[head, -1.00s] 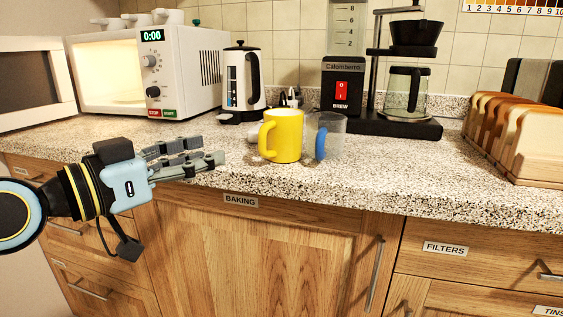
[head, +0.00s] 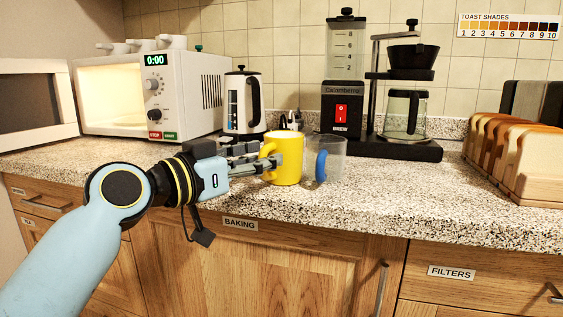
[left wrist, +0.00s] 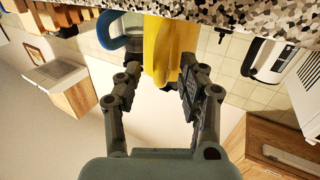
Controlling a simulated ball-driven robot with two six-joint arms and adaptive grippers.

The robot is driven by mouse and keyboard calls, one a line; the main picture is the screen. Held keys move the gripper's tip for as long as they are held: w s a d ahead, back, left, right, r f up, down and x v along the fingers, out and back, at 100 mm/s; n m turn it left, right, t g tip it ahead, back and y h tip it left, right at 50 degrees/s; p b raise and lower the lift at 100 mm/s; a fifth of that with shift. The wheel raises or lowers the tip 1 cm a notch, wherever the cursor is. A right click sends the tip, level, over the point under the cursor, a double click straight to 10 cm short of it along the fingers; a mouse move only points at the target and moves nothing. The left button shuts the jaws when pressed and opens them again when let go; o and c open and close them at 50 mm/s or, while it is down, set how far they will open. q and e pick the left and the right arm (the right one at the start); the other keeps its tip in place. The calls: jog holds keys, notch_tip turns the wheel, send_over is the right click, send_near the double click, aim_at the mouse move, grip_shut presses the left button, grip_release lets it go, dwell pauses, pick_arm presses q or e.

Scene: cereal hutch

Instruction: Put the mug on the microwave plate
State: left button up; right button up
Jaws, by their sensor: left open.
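The yellow mug (head: 287,162) stands upright on the speckled counter, its handle turned left toward my left gripper. My left gripper (head: 270,157) is open, with its fingertips at the mug's handle side. In the left wrist view the mug (left wrist: 160,40) lies ahead, and its handle shows between the tips of my open left gripper (left wrist: 160,80). I cannot tell whether the fingers touch it. The white microwave (head: 187,90) has its door (head: 35,105) open to the left and its inside lit. I cannot make out the plate in it. My right gripper is out of view.
A clear glass mug with a blue handle (head: 321,166) stands close to the yellow mug's right. A toast rack (head: 515,160) is at the right. Counter (head: 400,195) is clear in front.

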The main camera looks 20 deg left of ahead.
pick_arm(q)
grip_shut()
dwell(0.3)
jog(key=shift+r, duration=0.15)
dwell(0.3)
